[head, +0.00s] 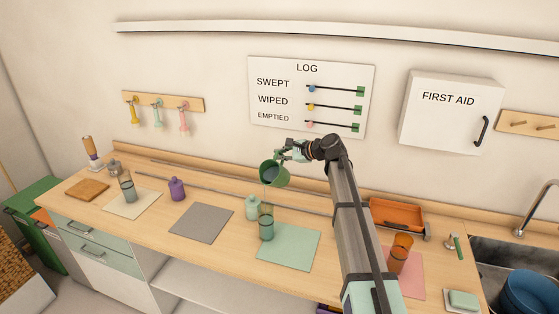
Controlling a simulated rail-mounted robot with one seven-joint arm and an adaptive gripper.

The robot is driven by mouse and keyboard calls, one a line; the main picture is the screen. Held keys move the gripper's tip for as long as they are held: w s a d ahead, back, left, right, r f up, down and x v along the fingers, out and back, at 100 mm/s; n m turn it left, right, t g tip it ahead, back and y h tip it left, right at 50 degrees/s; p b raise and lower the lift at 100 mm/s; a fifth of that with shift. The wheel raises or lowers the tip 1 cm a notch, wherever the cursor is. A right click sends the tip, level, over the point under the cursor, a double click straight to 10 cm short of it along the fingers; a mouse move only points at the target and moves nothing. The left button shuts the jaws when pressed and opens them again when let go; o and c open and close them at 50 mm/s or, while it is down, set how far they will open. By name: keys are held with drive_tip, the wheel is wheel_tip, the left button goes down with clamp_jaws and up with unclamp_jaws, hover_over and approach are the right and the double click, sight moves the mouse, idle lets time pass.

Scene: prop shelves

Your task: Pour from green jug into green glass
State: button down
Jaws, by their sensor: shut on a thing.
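The dark green jug (275,176) is in the air, clearly tilted, with its mouth facing down and to the left. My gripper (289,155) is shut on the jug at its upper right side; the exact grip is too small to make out. The green glass (266,224) stands upright on the green mat (292,247), below the jug's mouth and apart from it. The glass's lower part looks darker than its upper part. I cannot clearly tell whether a stream runs between jug and glass.
A pale green jar (252,208) stands close behind the glass. A grey mat (202,223) lies bare to the left, with a purple jar (176,189) beyond. An orange glass (399,253) and an orange tray (398,216) are to the right, near the sink.

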drive_tip(key=shift+w+r+p, duration=0.1)
drive_tip(key=shift+w+p, duration=0.05)
drive_tip(key=shift+p, duration=0.35)
drive_tip(key=shift+w+d+f+m+g+p, duration=0.15)
drive_tip(key=shift+m+g+p, duration=0.25)
drive_tip(key=shift+p, duration=0.4)
drive_tip(key=shift+f, duration=0.2)
